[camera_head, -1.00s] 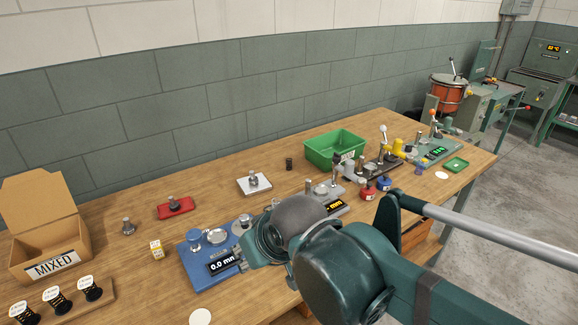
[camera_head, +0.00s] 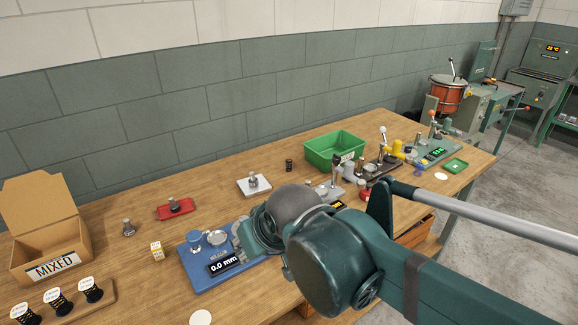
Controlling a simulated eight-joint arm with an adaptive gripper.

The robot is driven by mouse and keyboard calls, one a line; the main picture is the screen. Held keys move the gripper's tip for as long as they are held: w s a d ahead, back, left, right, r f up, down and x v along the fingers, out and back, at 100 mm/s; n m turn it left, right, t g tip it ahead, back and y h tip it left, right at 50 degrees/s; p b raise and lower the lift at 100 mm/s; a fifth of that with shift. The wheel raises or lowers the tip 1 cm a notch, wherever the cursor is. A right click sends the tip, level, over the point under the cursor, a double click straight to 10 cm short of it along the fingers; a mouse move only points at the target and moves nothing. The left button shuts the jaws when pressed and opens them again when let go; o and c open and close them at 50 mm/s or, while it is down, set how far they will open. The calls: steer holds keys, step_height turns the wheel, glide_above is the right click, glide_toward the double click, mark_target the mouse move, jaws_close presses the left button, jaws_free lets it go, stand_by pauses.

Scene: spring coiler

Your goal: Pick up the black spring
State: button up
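A small dark upright cylinder (camera_head: 289,165), which looks like the black spring, stands on the bench left of the green bin; its coils are too small to make out. Several black pieces with round white tags (camera_head: 60,302) stand on a wooden strip at the lower left; I cannot tell whether they are springs. My arm reaches in from the lower right to the middle of the bench. My gripper is hidden behind my own arm links, so its fingers do not show.
A green bin (camera_head: 322,157), a white plate with a metal post (camera_head: 243,187), a red block (camera_head: 165,213), a blue gauge with a display (camera_head: 195,270) and a MIXED carton (camera_head: 75,246) stand on the wooden bench (camera_head: 125,268). More devices crowd the right end. Bench around the dark cylinder is clear.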

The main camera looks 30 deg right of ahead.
steer(key=w+d+r+m+g+p, duration=0.2)
steer(key=w+d+r+m+p, duration=0.4)
steer(key=w, duration=0.7)
steer(key=m+g+h+p, duration=0.2)
steer(key=m+g+p, duration=0.3)
steer(key=m+p, duration=0.6)
glide_above(289, 161)
steer(key=a+p, duration=0.1)
steer(key=p, duration=0.1)
step_height(289, 161, down, 10)
steer(key=shift+r+n, duration=0.1)
steer(key=shift+n, duration=0.9)
steer(key=shift+w+d+f, duration=0.1)
steer(key=shift+d+f, duration=0.05)
steer(key=shift+f, duration=1.2)
